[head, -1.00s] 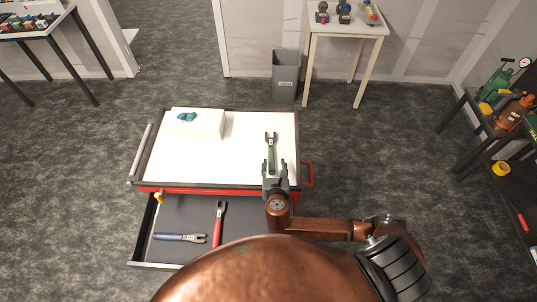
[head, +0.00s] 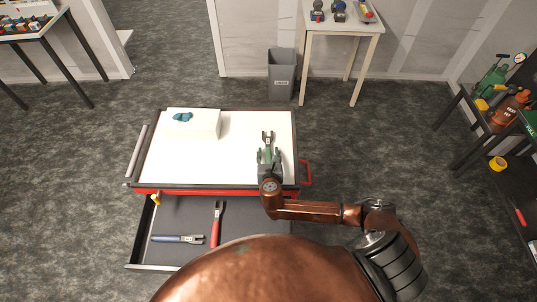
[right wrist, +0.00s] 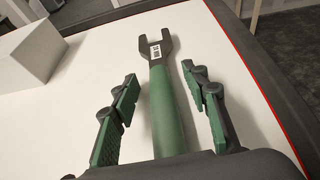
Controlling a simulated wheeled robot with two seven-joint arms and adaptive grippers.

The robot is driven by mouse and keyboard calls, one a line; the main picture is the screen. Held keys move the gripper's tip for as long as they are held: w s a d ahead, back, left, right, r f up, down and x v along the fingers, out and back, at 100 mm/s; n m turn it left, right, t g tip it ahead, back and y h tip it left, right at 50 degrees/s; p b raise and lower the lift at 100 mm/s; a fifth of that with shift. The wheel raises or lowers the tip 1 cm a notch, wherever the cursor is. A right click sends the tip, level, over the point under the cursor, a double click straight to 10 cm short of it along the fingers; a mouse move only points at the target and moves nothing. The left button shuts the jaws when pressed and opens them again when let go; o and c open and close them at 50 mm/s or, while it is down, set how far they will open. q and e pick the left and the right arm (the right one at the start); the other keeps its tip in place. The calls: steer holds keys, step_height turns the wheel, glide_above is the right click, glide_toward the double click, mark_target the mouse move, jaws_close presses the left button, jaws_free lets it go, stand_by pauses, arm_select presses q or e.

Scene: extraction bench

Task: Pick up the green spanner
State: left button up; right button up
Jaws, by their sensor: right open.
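The green spanner (right wrist: 167,105) lies on the white top of the cart, its dark forked jaw pointing away and a white label near the head. In the head view only its forked end (head: 267,136) shows clearly beyond my gripper. My right gripper (right wrist: 165,100) is open, one green-padded finger on each side of the spanner's handle, with a gap on both sides. In the head view my right gripper (head: 268,155) is over the spanner and hides its handle. My left gripper is not in view.
A white box (head: 206,124) with a teal object (head: 183,117) on it stands at the cart's back left. The cart's open drawer (head: 262,225) holds a blue spanner (head: 177,239) and a red spanner (head: 215,228). A grey bin (head: 281,82) stands behind.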

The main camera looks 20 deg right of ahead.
steer(key=shift+c, duration=0.6)
jaws_close()
steer(key=shift+r, duration=0.15)
